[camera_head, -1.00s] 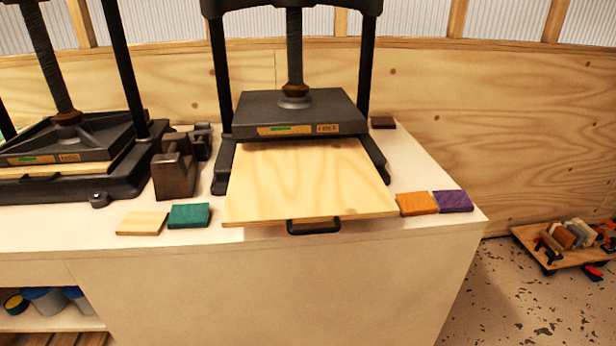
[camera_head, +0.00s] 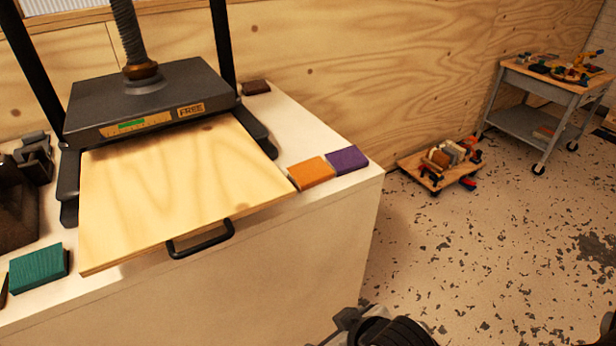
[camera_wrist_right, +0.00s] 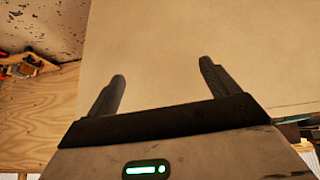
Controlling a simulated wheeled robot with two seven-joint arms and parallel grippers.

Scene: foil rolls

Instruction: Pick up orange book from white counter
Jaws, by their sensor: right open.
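The orange book (camera_head: 312,172) lies flat on the white counter (camera_head: 310,130), near its front right corner. It is between the wooden press board on its left and a purple book (camera_head: 346,160) on its right, close to both. My right gripper (camera_wrist_right: 162,70) is open and empty in the right wrist view, with its two fingers apart before a plain pale surface. The orange book does not show in that view. A dark part of my arm shows at the bottom of the head view, well below the book. My left gripper is out of view.
The press (camera_head: 150,95) with its pale board (camera_head: 185,190) and black handle (camera_head: 200,240) stands left of the book. A teal book (camera_head: 38,266) lies at the counter's left. A low dolly (camera_head: 440,172) and a cart (camera_head: 545,85) stand right; the floor between is clear.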

